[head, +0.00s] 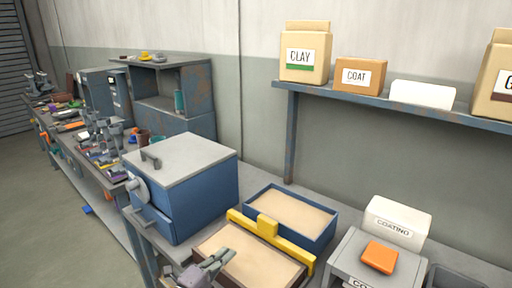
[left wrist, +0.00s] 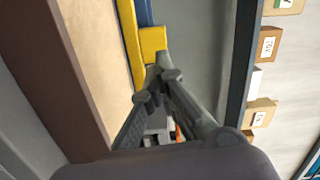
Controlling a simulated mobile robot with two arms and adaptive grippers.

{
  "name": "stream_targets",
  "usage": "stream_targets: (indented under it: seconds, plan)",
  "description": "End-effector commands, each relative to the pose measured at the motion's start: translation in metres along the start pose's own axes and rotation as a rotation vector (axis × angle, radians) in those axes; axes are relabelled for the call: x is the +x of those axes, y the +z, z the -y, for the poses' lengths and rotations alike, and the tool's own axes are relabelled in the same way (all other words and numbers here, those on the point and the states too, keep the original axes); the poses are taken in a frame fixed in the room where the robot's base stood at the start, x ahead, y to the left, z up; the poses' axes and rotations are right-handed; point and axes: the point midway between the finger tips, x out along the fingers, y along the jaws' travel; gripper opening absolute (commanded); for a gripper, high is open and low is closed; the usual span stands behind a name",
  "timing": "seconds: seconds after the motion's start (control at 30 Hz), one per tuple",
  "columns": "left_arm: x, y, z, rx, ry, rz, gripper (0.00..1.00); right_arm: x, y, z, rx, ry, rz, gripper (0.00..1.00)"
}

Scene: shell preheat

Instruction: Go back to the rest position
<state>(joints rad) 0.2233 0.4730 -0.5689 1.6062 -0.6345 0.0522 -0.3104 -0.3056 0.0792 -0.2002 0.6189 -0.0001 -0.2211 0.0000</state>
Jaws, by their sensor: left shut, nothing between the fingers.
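My left gripper (head: 212,266) is at the bottom of the head view, over the near edge of a sand-filled tray (head: 285,276). In the left wrist view its fingers (left wrist: 155,82) are closed together at the tips with nothing between them. A yellow T-shaped bar (head: 268,236) lies across the far side of that tray; it also shows beyond the fingertips in the left wrist view (left wrist: 152,43). The fingers look apart from the bar, though the gap is hard to judge. My right gripper is in neither view.
A blue box with a grey lid (head: 185,160) stands left of the trays. A blue sand tray (head: 325,236) sits behind the yellow bar. A grey stand with an orange block (head: 379,257) is at right. A wall shelf (head: 400,111) holds labelled bags and boxes. A cluttered bench (head: 75,150) runs left.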

Motion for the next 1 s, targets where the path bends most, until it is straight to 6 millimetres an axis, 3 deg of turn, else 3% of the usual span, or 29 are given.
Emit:
stream_targets:
  seconds: [0.17,0.37,0.5,0.6,1.0]
  plan:
    - [-0.039,0.009,-0.014,-0.35,0.032,0.285,0.0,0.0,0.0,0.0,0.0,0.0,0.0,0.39]
    - [-0.123,0.013,-0.057,-0.787,0.159,0.655,0.0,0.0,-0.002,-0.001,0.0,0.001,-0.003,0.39]
    - [-0.189,-0.002,-0.086,-1.036,0.281,0.876,0.0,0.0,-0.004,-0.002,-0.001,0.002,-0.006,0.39]
    - [-0.226,-0.017,-0.099,-1.153,0.355,0.987,0.0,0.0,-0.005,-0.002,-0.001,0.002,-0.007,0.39]
    - [-0.332,-0.077,-0.115,-1.426,0.593,1.277,0.0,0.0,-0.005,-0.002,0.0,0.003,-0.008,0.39]
